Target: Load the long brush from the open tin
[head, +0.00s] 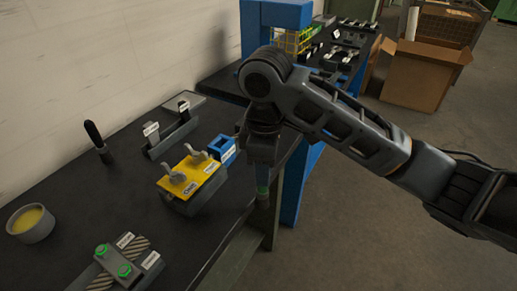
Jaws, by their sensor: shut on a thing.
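The open tin (31,224) is a grey round tin with yellow contents, on the dark bench at the far left. My gripper (262,163) points down at the bench's right edge, well to the right of the tin. It is shut on a slim upright thing, which I take to be the long brush (263,191). Only its lower part shows, with a blue-green band and a greyish end below the jaws. The rest is hidden by the gripper, and I cannot tell if the end carries anything yellow.
A black-handled tool (96,138) stands upright behind the tin. A yellow-topped block (191,175) with grey clamps, a blue box (222,149) and a grey bracket (170,137) stand mid-bench. A green-bolted fixture (116,262) is at the front. Bare bench lies between tin and yellow-topped block.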

